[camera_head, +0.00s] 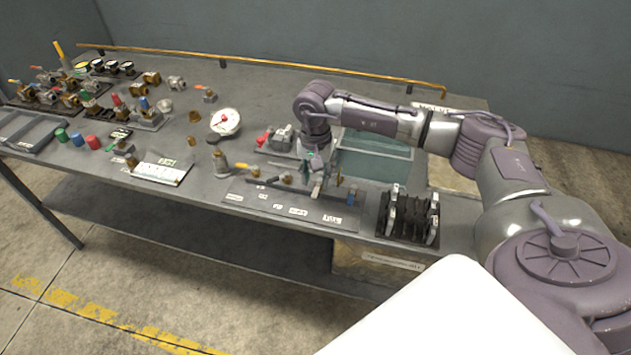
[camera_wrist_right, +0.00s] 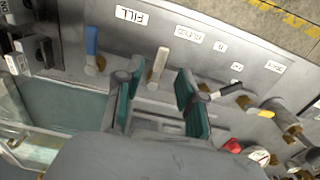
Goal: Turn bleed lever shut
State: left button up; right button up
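My right gripper (camera_head: 318,178) is over the front valve panel (camera_head: 278,207). In the right wrist view, its teal-padded fingers (camera_wrist_right: 160,100) are apart. A pale-handled lever (camera_wrist_right: 158,65) stands between and slightly beyond the fingertips, with no clear contact. It is the lever nearest a label (camera_wrist_right: 188,33) that seems to read BLEED, though the text is blurred. A blue-handled lever (camera_wrist_right: 91,40) is on one side, near the FILL label (camera_wrist_right: 131,15). A black-handled lever (camera_wrist_right: 228,90) is on the other, close to one finger. My left gripper is not in view.
A yellow-handled valve (camera_wrist_right: 266,113) sits farther along the row. A black rack (camera_head: 408,216) stands right of the panel, and a glass-like tank (camera_head: 375,163) is behind. A gauge (camera_head: 225,122) and several fittings occupy the bench's left side.

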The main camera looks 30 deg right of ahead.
aim_at(315, 191)
jog(key=shift+f, duration=1.7)
grip_shut()
